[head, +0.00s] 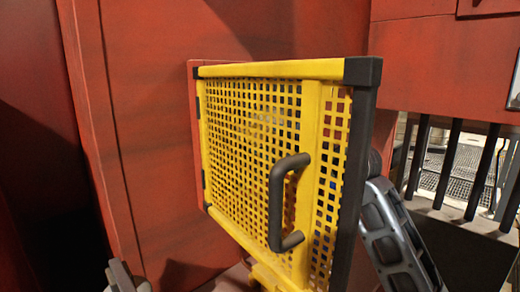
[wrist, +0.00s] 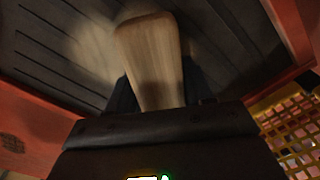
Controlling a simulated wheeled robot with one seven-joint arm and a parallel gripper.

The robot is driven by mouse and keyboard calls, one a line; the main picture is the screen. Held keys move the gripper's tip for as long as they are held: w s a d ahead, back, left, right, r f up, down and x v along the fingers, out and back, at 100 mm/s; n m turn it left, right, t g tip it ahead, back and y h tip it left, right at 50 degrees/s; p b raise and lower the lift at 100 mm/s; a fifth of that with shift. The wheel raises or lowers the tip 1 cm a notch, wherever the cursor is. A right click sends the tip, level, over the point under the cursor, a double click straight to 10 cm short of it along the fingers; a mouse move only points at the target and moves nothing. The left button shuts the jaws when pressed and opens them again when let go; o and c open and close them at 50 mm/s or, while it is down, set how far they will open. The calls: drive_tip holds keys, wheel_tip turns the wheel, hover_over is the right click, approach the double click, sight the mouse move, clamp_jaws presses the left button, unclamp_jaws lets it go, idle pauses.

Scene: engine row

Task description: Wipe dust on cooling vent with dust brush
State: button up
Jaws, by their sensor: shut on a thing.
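In the wrist view, my gripper (wrist: 156,92) is shut on the wooden dust brush (wrist: 152,50), whose pale handle points up and away. The bristles are not clearly visible. Beyond it is the dark slatted cooling vent (wrist: 40,55), inside an orange-red surround. A blurry tan dust patch (wrist: 95,48) lies on the vent beside and behind the brush. I cannot tell whether the brush touches the vent. In the head view my gripper, the brush and the vent are hidden behind a yellow mesh door.
The yellow mesh door (head: 245,135) stands swung out from the red wall (head: 150,120), with a dark handle (head: 276,205) on its face. Its mesh also shows at the right of the wrist view (wrist: 290,130). Dark railing bars (head: 450,160) stand at the right.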

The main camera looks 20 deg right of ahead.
drive_tip(key=shift+w+d, duration=0.2)
drive_tip(key=shift+d, duration=0.35)
drive_tip(key=shift+w+d+f+b, duration=0.15)
drive_tip(key=shift+w+d+b, duration=0.1)
drive_tip(key=shift+d+b, duration=0.65)
drive_tip(key=shift+w+d+b, duration=0.3)
drive_tip(key=shift+d+b, duration=0.35)
drive_tip(key=shift+d, duration=0.3)
